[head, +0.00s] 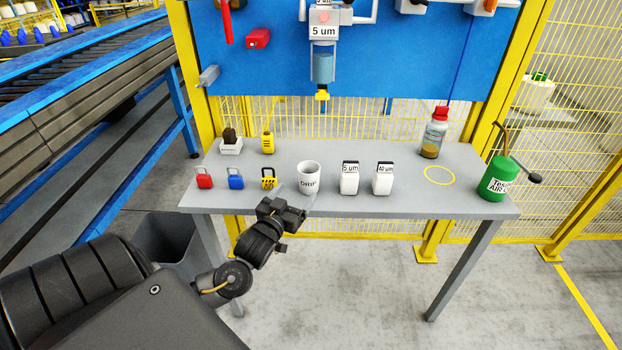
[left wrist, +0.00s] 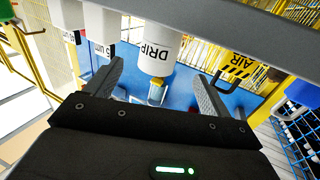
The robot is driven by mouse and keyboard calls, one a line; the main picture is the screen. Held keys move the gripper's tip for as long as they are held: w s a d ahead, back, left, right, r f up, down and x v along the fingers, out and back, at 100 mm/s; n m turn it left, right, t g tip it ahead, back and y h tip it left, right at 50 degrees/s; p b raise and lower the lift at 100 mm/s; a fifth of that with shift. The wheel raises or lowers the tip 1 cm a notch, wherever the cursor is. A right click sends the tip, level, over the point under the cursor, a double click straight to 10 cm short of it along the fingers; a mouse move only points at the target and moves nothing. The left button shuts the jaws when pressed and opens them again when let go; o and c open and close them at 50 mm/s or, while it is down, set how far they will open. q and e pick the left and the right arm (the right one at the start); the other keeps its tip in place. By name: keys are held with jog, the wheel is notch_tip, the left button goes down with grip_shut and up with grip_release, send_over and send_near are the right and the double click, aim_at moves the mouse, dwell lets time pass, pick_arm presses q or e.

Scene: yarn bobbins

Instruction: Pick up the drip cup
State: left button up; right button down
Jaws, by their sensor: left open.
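The drip cup (head: 308,182) is a white cup marked DRIP, standing upright on the grey table. My left gripper (head: 294,196) is at the table's front edge, just in front of the cup. In the left wrist view the cup (left wrist: 157,50) appears upside down beyond and between the two spread fingers of the left gripper (left wrist: 157,72). The fingers are open and empty, with a visible gap on each side of the cup. My right gripper is not in view.
Red (head: 204,181), blue (head: 236,182) and yellow (head: 269,183) padlocks stand left of the cup. White 5 um (head: 349,184) and 40 um (head: 382,184) containers stand to its right. A bottle (head: 434,135) and green can (head: 496,184) are farther right. A blue panel (head: 420,60) rises behind.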

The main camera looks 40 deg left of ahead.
aim_at(304, 182)
pick_arm(q)
jog(key=x, duration=0.4)
jog(key=shift+w, duration=0.1)
jog(key=shift+w+a, duration=0.1)
jog(key=shift+w, duration=0.1)
jog(key=shift+w+a+p, duration=0.15)
jog(key=shift+w+p, duration=0.15)
jog(key=shift+w, duration=0.2)
jog(key=x, duration=0.3)
jog(key=shift+w+f, duration=0.15)
jog(key=shift+w, duration=0.4)
jog(key=c, duration=1)
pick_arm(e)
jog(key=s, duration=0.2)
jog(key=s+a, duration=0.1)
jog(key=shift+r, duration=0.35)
